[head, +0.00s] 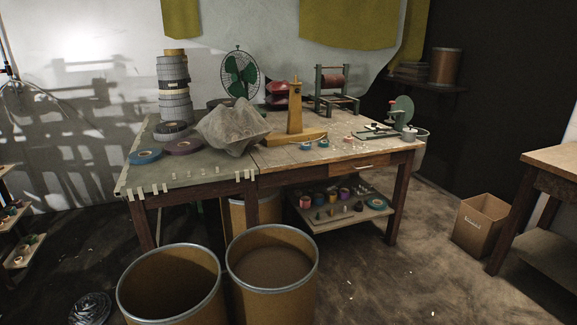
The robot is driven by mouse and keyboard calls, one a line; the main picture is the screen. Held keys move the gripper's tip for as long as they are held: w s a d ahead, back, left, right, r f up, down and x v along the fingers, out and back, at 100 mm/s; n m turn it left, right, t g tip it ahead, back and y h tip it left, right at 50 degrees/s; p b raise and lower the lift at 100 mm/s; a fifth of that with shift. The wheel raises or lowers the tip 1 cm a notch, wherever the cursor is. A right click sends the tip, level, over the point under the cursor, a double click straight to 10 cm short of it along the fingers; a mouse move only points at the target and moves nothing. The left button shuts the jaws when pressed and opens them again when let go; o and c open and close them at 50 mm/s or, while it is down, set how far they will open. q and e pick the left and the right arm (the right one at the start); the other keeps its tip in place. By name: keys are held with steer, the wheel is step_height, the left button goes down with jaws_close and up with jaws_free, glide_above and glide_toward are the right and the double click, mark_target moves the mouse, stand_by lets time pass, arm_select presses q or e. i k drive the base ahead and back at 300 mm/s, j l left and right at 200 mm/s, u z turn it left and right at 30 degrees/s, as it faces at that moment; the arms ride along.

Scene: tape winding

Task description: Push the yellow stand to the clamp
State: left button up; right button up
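The yellow stand (295,112) is upright near the middle of the wooden table, with a tall post on a wide flat base. It stands right of a crumpled grey cloth-like heap (232,126). A low green metal device (374,134) with a flat base lies at the table's right side, beside a round green disc on a mount (401,108). I cannot tell for sure which part is the clamp. Neither of my grippers is in view.
Tape rolls (174,88) are stacked at the table's back left, with a green fan (240,76) behind. A green frame with a roller (335,88) stands at the back. Small tape pieces lie right of the stand. Two open drums (272,258) (170,284) stand in front.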

mark_target(295, 132)
steer(key=i+z, duration=0.1)
steer(key=i, duration=0.35)
steer(key=i+j+z, duration=0.1)
steer(key=i, duration=0.35)
